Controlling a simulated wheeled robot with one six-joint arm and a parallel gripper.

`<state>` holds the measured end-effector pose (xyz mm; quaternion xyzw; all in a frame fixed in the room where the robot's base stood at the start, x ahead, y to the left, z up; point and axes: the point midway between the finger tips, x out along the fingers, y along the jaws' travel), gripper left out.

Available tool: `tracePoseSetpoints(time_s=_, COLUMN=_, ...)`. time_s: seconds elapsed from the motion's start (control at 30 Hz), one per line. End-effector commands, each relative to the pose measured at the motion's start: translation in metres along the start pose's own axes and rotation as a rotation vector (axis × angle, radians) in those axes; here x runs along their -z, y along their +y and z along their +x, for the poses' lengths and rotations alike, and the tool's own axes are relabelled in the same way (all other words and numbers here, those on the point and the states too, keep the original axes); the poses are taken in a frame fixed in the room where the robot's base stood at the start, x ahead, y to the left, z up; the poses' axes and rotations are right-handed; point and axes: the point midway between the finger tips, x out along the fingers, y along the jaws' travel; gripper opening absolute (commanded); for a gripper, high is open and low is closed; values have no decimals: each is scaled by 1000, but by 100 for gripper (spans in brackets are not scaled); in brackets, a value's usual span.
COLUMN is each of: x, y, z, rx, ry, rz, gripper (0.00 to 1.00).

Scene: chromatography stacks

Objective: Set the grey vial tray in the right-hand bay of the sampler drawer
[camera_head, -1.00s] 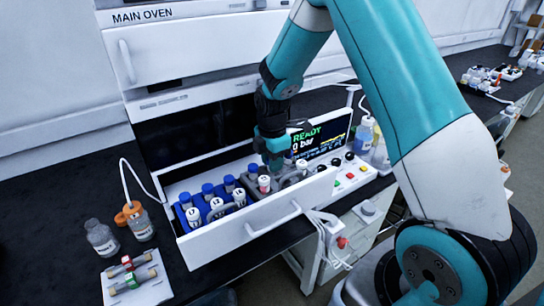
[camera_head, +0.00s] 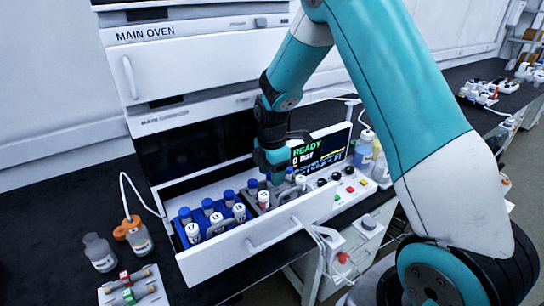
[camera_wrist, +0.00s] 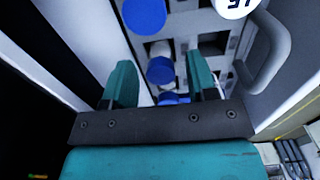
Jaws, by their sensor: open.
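The sampler drawer (camera_head: 230,254) is pulled out, white with a bar handle. The grey vial tray (camera_wrist: 213,62) is in the drawer's right-hand part, beside the blue tray (camera_head: 181,238), with capped vials in it. In the head view, my arm and the drawer front hide much of the grey tray, so I cannot tell whether it lies fully flat. My gripper (camera_head: 271,178) is over the grey tray. In the wrist view, its two teal fingers (camera_wrist: 161,82) are apart, with blue vial caps (camera_wrist: 160,70) visible between and beyond them. Nothing is held between the fingers.
The display (camera_head: 320,150) and button panel (camera_head: 350,185) stand close to the drawer's right. Bottles (camera_head: 138,238) and a small white rack (camera_head: 130,288) are at the left. The main oven (camera_head: 190,65) rises behind. Black bench is clear at far left.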

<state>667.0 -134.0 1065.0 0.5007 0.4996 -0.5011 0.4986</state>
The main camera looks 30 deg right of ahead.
Motion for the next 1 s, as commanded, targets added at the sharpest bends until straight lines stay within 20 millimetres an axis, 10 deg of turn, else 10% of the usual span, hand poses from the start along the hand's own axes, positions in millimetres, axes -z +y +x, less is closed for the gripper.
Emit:
tracePoseSetpoints(time_s=0.67, x=6, y=-5, z=-112, rx=-6, ry=7, rz=20, gripper=53)
tracePoseSetpoints(time_s=0.83, x=54, y=-44, z=-135, rx=-30, ry=68, rz=181, gripper=53)
tracePoseSetpoints(time_s=1.0, x=123, y=-133, z=-157, rx=-5, ry=198, rz=491, gripper=53)
